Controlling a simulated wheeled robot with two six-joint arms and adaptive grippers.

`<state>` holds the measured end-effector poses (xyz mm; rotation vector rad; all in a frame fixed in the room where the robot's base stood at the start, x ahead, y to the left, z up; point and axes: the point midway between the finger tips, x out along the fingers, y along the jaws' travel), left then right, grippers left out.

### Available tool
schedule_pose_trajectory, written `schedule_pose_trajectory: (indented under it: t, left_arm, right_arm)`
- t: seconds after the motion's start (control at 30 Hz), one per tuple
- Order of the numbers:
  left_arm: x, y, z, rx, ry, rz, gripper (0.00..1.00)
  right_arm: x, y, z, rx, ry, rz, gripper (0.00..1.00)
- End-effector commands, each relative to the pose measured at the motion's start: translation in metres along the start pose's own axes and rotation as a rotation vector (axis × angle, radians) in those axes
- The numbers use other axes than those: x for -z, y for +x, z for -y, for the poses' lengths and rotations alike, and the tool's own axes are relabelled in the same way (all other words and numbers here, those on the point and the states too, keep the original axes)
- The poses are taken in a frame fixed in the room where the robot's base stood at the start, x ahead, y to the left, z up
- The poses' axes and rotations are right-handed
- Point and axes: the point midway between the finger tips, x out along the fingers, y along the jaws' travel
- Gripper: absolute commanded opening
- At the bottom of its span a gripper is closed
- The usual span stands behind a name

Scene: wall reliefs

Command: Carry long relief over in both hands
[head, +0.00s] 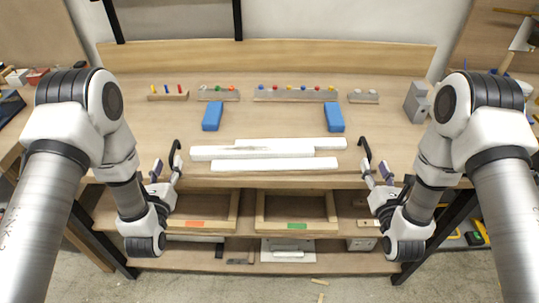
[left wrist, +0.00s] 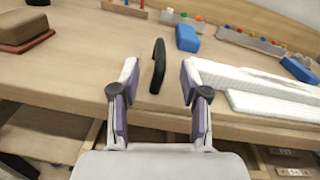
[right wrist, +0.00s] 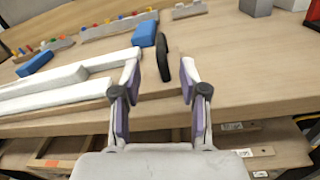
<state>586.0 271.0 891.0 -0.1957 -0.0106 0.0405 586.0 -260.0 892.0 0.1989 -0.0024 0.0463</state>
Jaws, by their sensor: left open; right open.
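Long white relief pieces lie side by side along the front of the bench: a stepped back one (head: 212,153) and a plain front bar (head: 275,165). They also show at the right of the left wrist view (left wrist: 270,105) and at the left of the right wrist view (right wrist: 55,95). I cannot tell how the back pieces join. My left gripper (head: 167,170) is open and empty at the bench's front edge, left of the white pieces. My right gripper (head: 376,170) is open and empty, right of them. Neither touches the white pieces.
A black curved piece stands ahead of each gripper, left (left wrist: 157,66) and right (right wrist: 163,58). Blue blocks (head: 212,117) (head: 335,117) lie behind the white pieces. Peg racks (head: 295,94) and a grey block (head: 417,102) stand further back. Open bays (head: 297,212) lie below.

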Motion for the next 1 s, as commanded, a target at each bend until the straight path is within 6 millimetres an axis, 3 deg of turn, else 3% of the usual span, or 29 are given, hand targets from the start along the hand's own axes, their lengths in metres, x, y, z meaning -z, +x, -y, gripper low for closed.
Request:
schedule_pose_trajectory:
  t: [0.4,0.77,0.8,0.9,1.0]
  left_arm:
    - [0.0,0.063,0.0,0.0,0.0,0.001,0.46]
    - [0.0,0.072,0.0,0.0,0.0,-0.001,0.46]
    - [0.0,0.071,0.0,0.0,0.0,-0.001,0.38]
    - [0.0,0.071,0.0,0.0,-0.001,-0.001,0.03]
    - [0.0,0.071,0.0,0.0,-0.001,-0.001,0.0]
  right_arm:
    - [0.0,0.063,0.0,-0.003,-0.003,0.001,0.43]
    - [0.0,0.071,0.001,-0.002,-0.003,-0.002,0.43]
    - [0.0,0.071,0.001,-0.002,-0.003,-0.002,0.36]
    - [0.0,0.071,0.001,-0.002,-0.003,-0.002,0.01]
    - [0.0,0.071,0.001,-0.002,-0.003,-0.002,0.0]
